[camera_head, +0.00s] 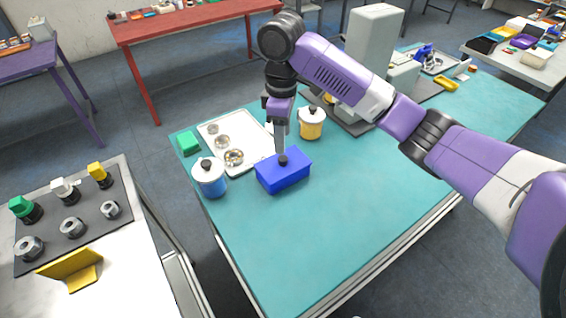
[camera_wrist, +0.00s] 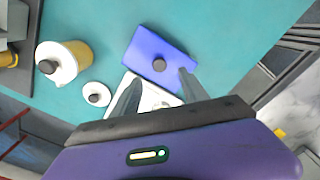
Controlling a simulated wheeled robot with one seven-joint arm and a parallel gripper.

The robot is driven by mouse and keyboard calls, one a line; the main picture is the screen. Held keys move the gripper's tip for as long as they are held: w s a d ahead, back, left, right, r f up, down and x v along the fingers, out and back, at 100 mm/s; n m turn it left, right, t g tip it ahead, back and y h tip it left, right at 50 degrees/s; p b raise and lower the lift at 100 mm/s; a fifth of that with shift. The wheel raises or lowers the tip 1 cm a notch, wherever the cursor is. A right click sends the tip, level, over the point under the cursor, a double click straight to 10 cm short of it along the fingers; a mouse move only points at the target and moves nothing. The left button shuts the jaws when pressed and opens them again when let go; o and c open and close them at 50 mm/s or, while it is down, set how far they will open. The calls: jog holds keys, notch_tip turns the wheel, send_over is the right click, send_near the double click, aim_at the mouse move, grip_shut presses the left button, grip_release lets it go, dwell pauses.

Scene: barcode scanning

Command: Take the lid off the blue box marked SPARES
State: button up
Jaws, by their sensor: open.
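The blue box (camera_head: 287,176) stands on the teal table, with a flat blue lid and a small black knob (camera_head: 283,160) on top. No SPARES marking is readable. In the wrist view the blue lid (camera_wrist: 150,45) and its round black knob (camera_wrist: 158,64) show beyond my fingers. My gripper (camera_head: 281,152) is over the box, pointing down, with its fingertips close to the knob. In the wrist view my gripper (camera_wrist: 159,75) is open, one finger on each side of the knob's line. I cannot tell whether the fingertips reach down around it.
A white tray (camera_head: 250,163) with metal parts lies behind the box. A blue-and-white jar (camera_head: 210,182) stands left, a yellow-and-white jar (camera_head: 311,128) behind right. A green box (camera_head: 188,143) is far left. The table (camera_head: 300,240) is clear in front.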

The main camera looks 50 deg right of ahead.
aim_at(283, 158)
notch_tip(283, 158, down, 7)
jog(key=shift+d+f+p, duration=0.1)
jog(key=shift+f+p, duration=0.1)
jog(key=shift+p, duration=0.45)
grip_shut()
